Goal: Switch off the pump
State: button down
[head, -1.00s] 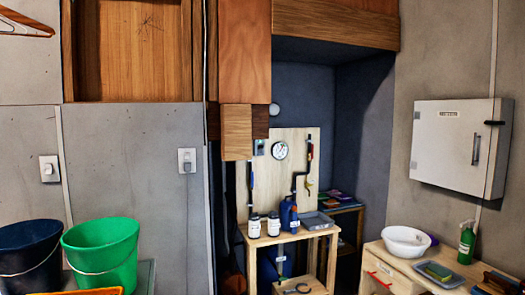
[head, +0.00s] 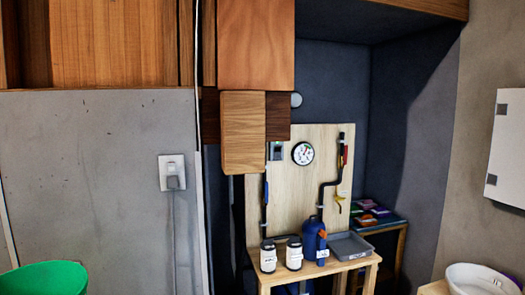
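A pale wooden board (head: 290,205) stands upright in the dark alcove. It carries a small grey box (head: 276,151) that may be a switch, too small to read. Beside it are a round white gauge (head: 303,153) and black pipes (head: 331,186) with a red part and a yellow part. A blue container (head: 314,238) stands in front of the board; I cannot tell whether it is the pump. A blue shape under the table is mostly hidden. My gripper is not in view.
A wooden table (head: 345,265) holds two white jars with dark lids (head: 268,258) and a grey tray (head: 350,246). Wooden boxes (head: 256,45) overhang the alcove's left side. A wall socket (head: 172,172), green bucket (head: 43,279), white basin (head: 480,279) and wall cabinet (head: 508,150) flank it.

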aim_at(277, 150)
jog(key=u, duration=0.25)
jog(key=i, duration=1.8)
jog(key=u, duration=0.15)
